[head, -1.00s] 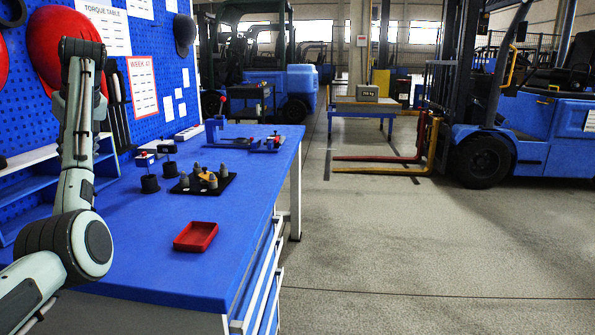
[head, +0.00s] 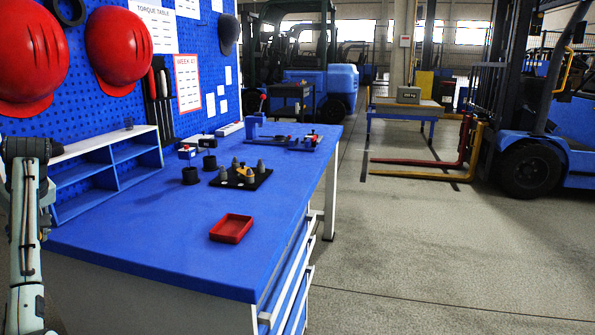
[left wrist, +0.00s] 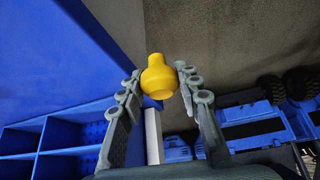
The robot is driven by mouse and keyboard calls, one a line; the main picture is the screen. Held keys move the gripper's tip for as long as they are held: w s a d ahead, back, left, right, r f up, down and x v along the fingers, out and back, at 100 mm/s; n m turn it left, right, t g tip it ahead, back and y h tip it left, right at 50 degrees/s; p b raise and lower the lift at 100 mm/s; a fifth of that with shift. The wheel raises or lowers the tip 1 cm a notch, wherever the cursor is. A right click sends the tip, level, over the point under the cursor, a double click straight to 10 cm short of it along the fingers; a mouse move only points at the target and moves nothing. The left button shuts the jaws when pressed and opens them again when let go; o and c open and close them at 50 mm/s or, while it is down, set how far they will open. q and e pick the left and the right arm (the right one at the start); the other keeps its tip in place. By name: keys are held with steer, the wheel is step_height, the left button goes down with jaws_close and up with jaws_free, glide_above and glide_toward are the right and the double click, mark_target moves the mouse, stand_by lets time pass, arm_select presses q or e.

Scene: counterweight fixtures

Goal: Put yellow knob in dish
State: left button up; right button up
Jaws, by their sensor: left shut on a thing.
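The yellow knob (left wrist: 158,80), a rounded body with a narrower neck, is held between the fingers of my left gripper (left wrist: 159,75) in the left wrist view. The gripper is shut on it. The head view shows part of my left arm at the far left edge, but not the gripper or the knob in it. The dish is a shallow red rectangular tray (head: 243,237) lying on the blue bench near its front right edge; it looks empty. My right gripper is in no view.
On the blue bench (head: 160,240), a black tray (head: 225,183) holds grey cone-shaped pieces and a yellow-orange piece. Black cylinders (head: 190,176) stand left of it. A blue fixture (head: 255,128) stands behind. A blue shelf unit (head: 108,170) and pegboard bound the left side.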

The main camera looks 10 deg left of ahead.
arm_select(q)
steer(key=s+a+f, duration=0.1)
steer(key=s+a, duration=0.3)
steer(key=s, duration=0.4)
steer(key=s+a, duration=0.4)
steer(key=s, duration=0.3)
steer(key=w+d+f+m+t, duration=0.1)
steer(key=w+d+f+m, duration=0.1)
steer(key=d+f, duration=0.55)
steer(key=w+d+f+m+t, duration=0.15)
steer(key=d+f, duration=0.35)
steer(key=f, duration=0.6)
steer(key=w+d+r+m+t+h, duration=0.1)
steer(key=w+d+r+m+h, duration=0.3)
steer(key=d, duration=0.8)
steer(key=w+d+m+t+y, duration=0.1)
steer(key=w+d+m, duration=0.3)
steer(key=d, duration=0.8)
steer(key=d+r+m+h, duration=0.1)
steer(key=d+r+m, duration=0.1)
steer(key=d, duration=0.7)
steer(key=d+r+m+h, duration=0.1)
steer(key=d+r, duration=0.4)
steer(key=d, duration=0.5)
steer(key=shift+s+d+r+m+h, duration=0.25)
steer(key=shift+s+m+h, duration=0.1)
steer(key=shift+m+h, duration=0.1)
